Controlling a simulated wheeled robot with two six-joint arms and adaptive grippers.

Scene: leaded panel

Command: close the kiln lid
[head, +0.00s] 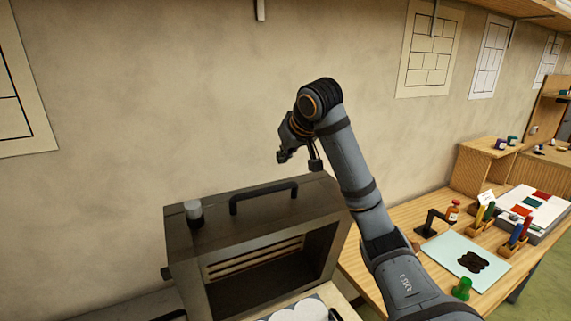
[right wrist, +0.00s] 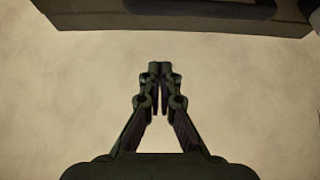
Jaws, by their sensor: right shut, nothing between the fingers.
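The kiln (head: 185,264) is a dark brown box standing against the wall in the head view. Its front is open, showing pale slats and a dark interior. A black bar handle (head: 264,197) is on its upper face; I cannot tell where the lid's edges lie. My right gripper (head: 284,156) is shut and empty, above and behind the kiln near the wall, apart from the handle. In the right wrist view its fingertips (right wrist: 160,68) meet over bare wall, with a dark edge, likely the kiln's (right wrist: 85,14), along the top. My left gripper is not in view.
A small cylinder (head: 193,211) stands on the kiln's left top. A pale tray with a cloud shape (head: 300,309) shows at its front. On the wooden bench (head: 400,213) to the right are a light blue mat (head: 455,252), a green jar (head: 462,289) and coloured holders.

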